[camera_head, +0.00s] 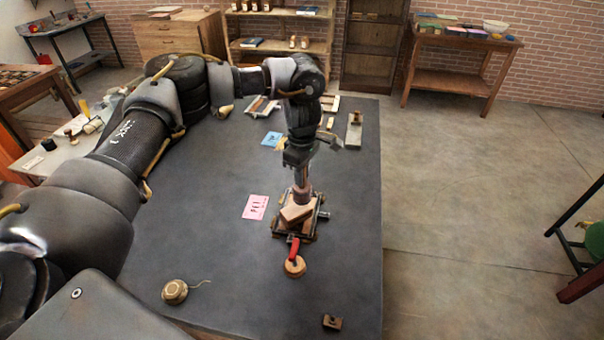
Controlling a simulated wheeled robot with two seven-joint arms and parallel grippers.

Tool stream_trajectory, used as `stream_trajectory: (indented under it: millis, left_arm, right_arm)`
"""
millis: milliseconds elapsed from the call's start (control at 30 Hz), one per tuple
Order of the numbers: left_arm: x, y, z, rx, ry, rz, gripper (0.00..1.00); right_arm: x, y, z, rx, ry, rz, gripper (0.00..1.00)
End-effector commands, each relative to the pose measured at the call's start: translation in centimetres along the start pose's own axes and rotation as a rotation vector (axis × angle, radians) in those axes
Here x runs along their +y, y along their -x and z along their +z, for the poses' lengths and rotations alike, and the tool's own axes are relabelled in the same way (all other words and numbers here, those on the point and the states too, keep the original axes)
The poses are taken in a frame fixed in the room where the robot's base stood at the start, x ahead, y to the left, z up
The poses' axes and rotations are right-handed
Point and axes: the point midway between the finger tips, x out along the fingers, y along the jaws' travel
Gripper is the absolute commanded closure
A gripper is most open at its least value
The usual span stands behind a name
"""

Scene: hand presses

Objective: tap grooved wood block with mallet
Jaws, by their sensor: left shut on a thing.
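My left gripper (302,183) points down over the middle right of the dark table. It is shut on a brownish upright piece, which looks like the handle of the mallet. A tan wooden head or block (297,213) sits just below it, slightly tilted, over a small press with a dark frame (310,235). Whether this block touches the press is too small to tell. I cannot make out a groove on any block for certain. My right gripper is not in view.
A red handle (294,248) with a round wooden end (294,266) is in front of the press. A pink card (255,207) lies left of it. A round tan object with string (175,291) is at front left. Blue card (271,139) and small tools are behind. The table's (210,245) front middle is clear.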

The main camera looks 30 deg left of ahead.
Motion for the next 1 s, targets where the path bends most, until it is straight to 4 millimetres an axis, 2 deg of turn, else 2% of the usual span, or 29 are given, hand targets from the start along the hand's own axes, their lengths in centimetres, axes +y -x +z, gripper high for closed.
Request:
stream_trajectory:
  millis: [267, 600, 1000]
  left_arm:
    - [0.0, 0.1, 0.0, 0.000, 0.000, 0.000, 1.00]
    - [0.0, 3.0, 0.0, 0.000, 0.000, 0.001, 1.00]
    - [0.0, 2.9, 0.0, 0.000, 0.000, 0.000, 1.00]
  right_arm:
    - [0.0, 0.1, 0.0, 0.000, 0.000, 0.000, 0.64]
    - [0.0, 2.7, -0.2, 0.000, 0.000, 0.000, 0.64]
    - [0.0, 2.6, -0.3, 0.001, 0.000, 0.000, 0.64]
